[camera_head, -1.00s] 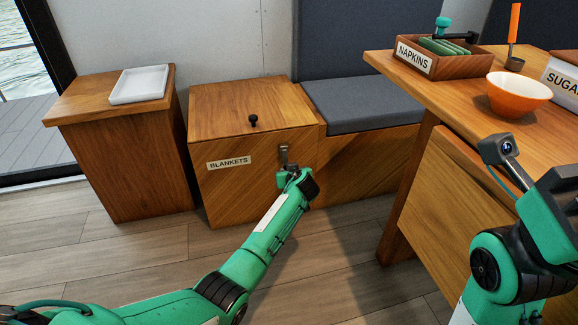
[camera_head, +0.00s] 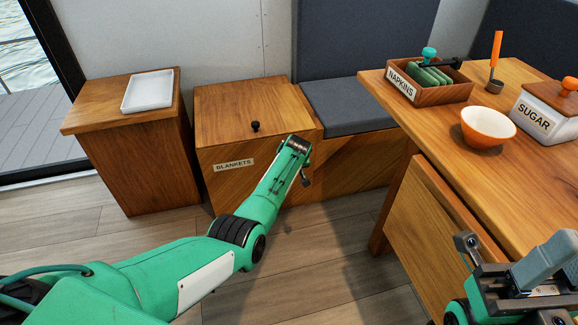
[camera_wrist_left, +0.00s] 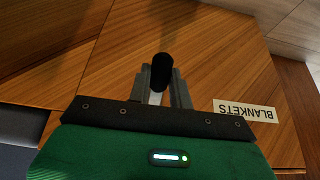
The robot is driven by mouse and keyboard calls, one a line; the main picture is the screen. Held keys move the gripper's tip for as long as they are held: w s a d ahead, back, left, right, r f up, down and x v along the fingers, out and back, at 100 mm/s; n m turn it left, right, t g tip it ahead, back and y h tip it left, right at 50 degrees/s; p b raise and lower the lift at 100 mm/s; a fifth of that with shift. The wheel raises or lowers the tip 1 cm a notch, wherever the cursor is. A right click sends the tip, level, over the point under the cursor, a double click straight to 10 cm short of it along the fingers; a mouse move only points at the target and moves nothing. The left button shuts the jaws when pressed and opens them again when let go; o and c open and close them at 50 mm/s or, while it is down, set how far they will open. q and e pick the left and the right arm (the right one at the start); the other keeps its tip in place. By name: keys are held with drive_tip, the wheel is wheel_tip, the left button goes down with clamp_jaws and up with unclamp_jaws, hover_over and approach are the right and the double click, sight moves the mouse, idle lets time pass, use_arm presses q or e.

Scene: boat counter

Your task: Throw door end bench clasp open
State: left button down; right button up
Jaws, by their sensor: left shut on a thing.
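The wooden bench box (camera_head: 255,107) labelled BLANKETS (camera_head: 234,165) has its lid down, with a small black knob (camera_head: 255,126) on top. Its front clasp is hidden behind my left arm in the head view. In the left wrist view, my left gripper (camera_wrist_left: 162,88) is at the box front, its fingers shut on either side of the clasp's dark rounded grip (camera_wrist_left: 162,68); a pale strip shows between them. The clasp's plate is hidden, so its position cannot be told. My right gripper (camera_head: 535,285) is at the lower right edge, partly cut off, away from the box.
A wooden cabinet (camera_head: 150,165) with a white tray (camera_head: 148,90) stands left. A cushioned bench (camera_head: 345,105) adjoins the box. The table at right holds a napkin box (camera_head: 428,92), orange bowl (camera_head: 487,128) and sugar box (camera_head: 545,118). Floor before the box is clear.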

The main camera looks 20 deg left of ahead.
use_arm(q)
drive_tip(key=shift+r+g+h, duration=0.3)
drive_tip(key=shift+r+g, duration=0.2)
drive_tip(key=shift+r+g+h, duration=0.4)
drive_tip(key=shift+g+h, duration=0.1)
drive_tip(key=shift+g, duration=0.1)
drive_tip(key=shift+r, duration=0.1)
drive_tip(key=c, duration=1.3)
unclamp_jaws()
drive_tip(key=shift+w, duration=0.1)
drive_tip(key=shift+o, duration=0.2)
